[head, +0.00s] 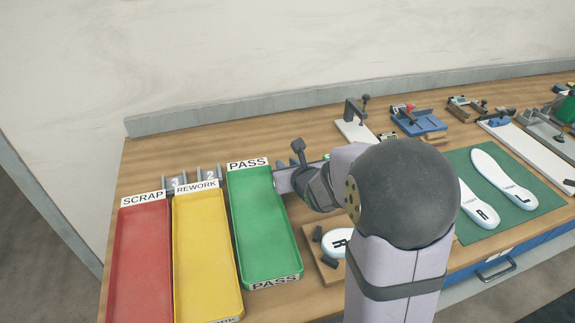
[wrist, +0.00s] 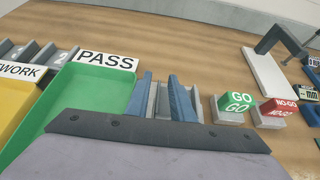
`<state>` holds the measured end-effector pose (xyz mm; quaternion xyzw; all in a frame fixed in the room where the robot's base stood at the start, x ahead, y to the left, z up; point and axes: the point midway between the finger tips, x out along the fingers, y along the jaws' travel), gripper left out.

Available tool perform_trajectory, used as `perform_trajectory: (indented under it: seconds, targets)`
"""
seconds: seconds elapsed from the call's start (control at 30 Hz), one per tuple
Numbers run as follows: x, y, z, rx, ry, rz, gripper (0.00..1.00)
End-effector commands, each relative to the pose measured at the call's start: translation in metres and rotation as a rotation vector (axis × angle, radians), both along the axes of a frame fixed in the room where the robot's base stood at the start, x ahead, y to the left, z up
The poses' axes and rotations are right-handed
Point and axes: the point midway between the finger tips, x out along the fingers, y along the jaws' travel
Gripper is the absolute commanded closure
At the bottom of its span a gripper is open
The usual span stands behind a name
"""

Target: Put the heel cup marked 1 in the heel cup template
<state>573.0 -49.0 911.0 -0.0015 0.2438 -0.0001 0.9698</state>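My gripper (wrist: 162,90) is low behind the right back corner of the green PASS tray (head: 266,230). In the wrist view two blue-grey upright parts, which look like its fingers, stand apart with light grey pieces between and beside them. I cannot tell whether those pieces are a stand or the heel cup. No figure 1 shows in either view, so the heel cup marked 1 cannot be made out. A wooden board (head: 328,272) with a white R piece (head: 337,242) and dark blocks lies right of the PASS tray; it may be the heel cup template. My arm partly hides it.
Stands marked 3 (head: 176,183) and 2 (head: 210,174) stand behind the trays. Yellow REWORK (head: 206,250) and red SCRAP (head: 142,262) trays lie left. Green GO (wrist: 236,103) and red NO-GO (wrist: 280,108) blocks stand right of my gripper. A green mat (head: 522,221) bears insoles.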

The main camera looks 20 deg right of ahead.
Motion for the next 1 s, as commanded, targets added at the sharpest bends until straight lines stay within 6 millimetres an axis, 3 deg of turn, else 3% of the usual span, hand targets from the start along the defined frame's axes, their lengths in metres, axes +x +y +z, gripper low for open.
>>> perform_trajectory:
  seconds: [0.27, 0.7, 1.0]
  targets:
    - [-0.011, 0.000, 0.009, -0.001, -0.003, 0.000, 0.79]
    - [-0.055, 0.000, 0.033, -0.001, -0.003, 0.000, 0.79]
    - [-0.066, 0.000, 0.038, 0.000, -0.001, -0.001, 0.79]
